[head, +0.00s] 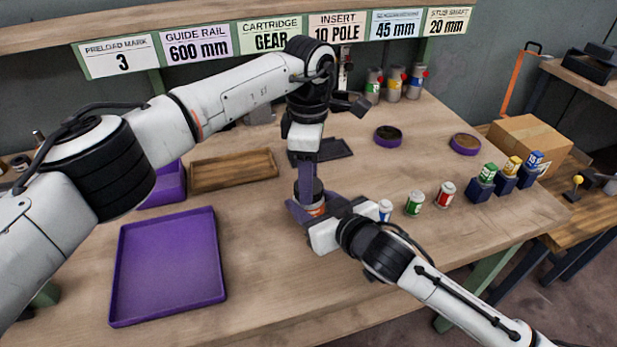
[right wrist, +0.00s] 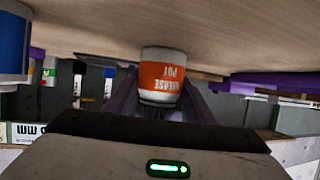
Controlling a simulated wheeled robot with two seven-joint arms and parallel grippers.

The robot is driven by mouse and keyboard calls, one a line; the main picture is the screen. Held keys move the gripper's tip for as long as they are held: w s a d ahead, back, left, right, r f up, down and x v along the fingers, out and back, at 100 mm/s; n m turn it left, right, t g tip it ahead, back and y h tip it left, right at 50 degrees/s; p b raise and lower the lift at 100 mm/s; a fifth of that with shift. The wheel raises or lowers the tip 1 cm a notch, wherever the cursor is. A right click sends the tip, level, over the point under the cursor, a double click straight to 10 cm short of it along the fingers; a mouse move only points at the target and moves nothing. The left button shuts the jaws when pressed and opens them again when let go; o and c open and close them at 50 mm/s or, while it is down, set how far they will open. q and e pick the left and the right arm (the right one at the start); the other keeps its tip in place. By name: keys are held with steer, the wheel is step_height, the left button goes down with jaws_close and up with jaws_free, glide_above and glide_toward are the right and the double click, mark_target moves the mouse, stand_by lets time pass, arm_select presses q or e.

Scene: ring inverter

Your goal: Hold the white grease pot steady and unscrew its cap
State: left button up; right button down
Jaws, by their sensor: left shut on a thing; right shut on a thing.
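The white grease pot (head: 316,210) with an orange label stands upright on the bench. It also shows in the right wrist view (right wrist: 163,76), where it appears upside down. Its dark ribbed cap (right wrist: 155,108) is on top, partly hidden in the head view. My left gripper (head: 309,182) points straight down from above and is shut on the cap. My right gripper (head: 312,208) comes in low from the right and is shut on the pot body, its purple fingers on both sides.
Small labelled jars, white-blue (head: 385,210), green (head: 414,203) and red (head: 445,195), stand to the right of the pot. An empty purple tray (head: 168,265) and a wooden tray (head: 233,170) lie left. Two round purple dishes (head: 388,136) (head: 465,144) sit farther back.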

arm_select(q)
steer(key=n, duration=0.4)
steer(key=shift+n, duration=0.3)
steer(key=n, duration=0.8)
steer(key=shift+r+n, duration=0.1)
steer(key=shift+n, duration=0.3)
steer(key=n, duration=0.8)
steer(key=shift+d, duration=0.1)
steer(key=n, duration=0.4)
steer(key=shift+n, duration=0.4)
steer(key=n, duration=1)
steer(key=shift+n, duration=0.3)
